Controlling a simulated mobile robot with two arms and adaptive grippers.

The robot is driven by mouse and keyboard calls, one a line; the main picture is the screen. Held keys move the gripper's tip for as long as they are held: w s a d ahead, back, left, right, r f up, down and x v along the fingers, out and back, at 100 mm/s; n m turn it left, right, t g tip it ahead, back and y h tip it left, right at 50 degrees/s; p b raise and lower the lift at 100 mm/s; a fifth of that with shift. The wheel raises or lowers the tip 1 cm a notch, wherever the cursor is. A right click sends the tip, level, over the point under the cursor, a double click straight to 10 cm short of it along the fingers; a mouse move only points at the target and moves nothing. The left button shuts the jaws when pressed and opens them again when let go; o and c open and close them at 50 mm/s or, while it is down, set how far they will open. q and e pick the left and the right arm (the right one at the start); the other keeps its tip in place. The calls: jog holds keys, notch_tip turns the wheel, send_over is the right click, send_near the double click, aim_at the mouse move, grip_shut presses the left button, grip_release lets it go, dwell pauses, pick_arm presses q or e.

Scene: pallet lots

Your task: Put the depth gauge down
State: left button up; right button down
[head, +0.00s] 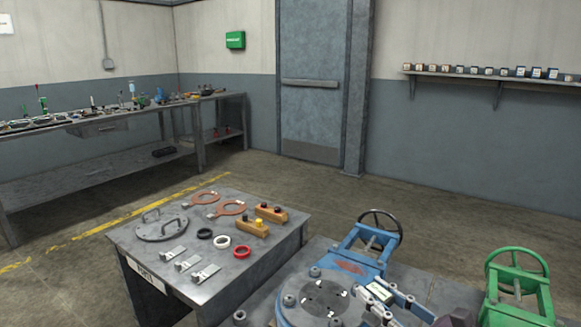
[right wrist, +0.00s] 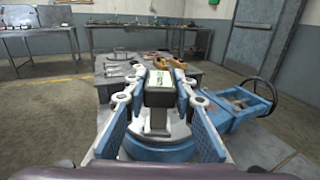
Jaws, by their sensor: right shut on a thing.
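The depth gauge (head: 380,291) is a small boxy tool with a pale display. My right gripper (head: 384,297) is shut on it, over the round flange of a blue valve body (head: 294,310) at the bottom of the head view. In the right wrist view the gauge (right wrist: 160,88) sits between the two blue-padded fingers, display up, with a grey stem below it. I cannot tell whether the gauge touches the flange. My left gripper is not in view.
A grey table (head: 230,298) left of the valve holds a handled cover (head: 162,227), copper rings (head: 231,208), wooden blocks (head: 252,228), small coloured rings (head: 242,252) and metal pieces (head: 205,274). A green valve part (head: 517,285) stands at right. A cluttered workbench (head: 100,125) is behind.

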jog(key=s+d+f+m+t+h, duration=0.2)
jog(key=s+f+m+t+h, duration=0.1)
jog(key=s+f+m+h, duration=0.3)
jog(key=shift+s+d+m+h, duration=0.3)
jog(key=shift+s+h, duration=1)
jog(key=shift+h, duration=0.6)
jog(key=shift+f, duration=0.1)
